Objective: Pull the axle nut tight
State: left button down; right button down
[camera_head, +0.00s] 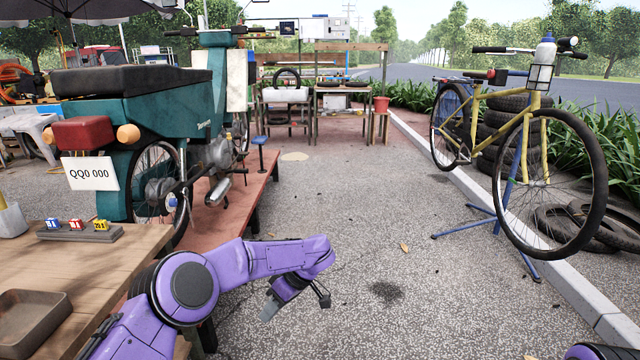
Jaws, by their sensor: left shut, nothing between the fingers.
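The teal motorbike (200,95) stands on a low red-brown platform, with its rear wheel (143,185) facing me. A small blue and white part (171,201) shows near the wheel's hub; I cannot make out the axle nut itself. My left gripper (270,308) is shut and empty, pointing down over the asphalt, right of the platform and apart from the wheel. A grey rack (85,235) with blue, red and yellow numbered pieces sits on the wooden bench. My right gripper is out of view; only a purple bit of that arm shows at the bottom right corner.
The wooden bench (60,262) at left holds a brown tray (32,318). The platform (258,190) runs along the bike's right side. A yellow bicycle (500,110) on a blue stand (497,225) is at right, beside stacked tyres. The asphalt between is clear.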

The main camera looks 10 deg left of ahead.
aim_at(190, 213)
jog(key=u, duration=0.45)
jog(key=i, duration=2.35)
jog(key=u, duration=0.7)
jog(key=i, duration=0.6)
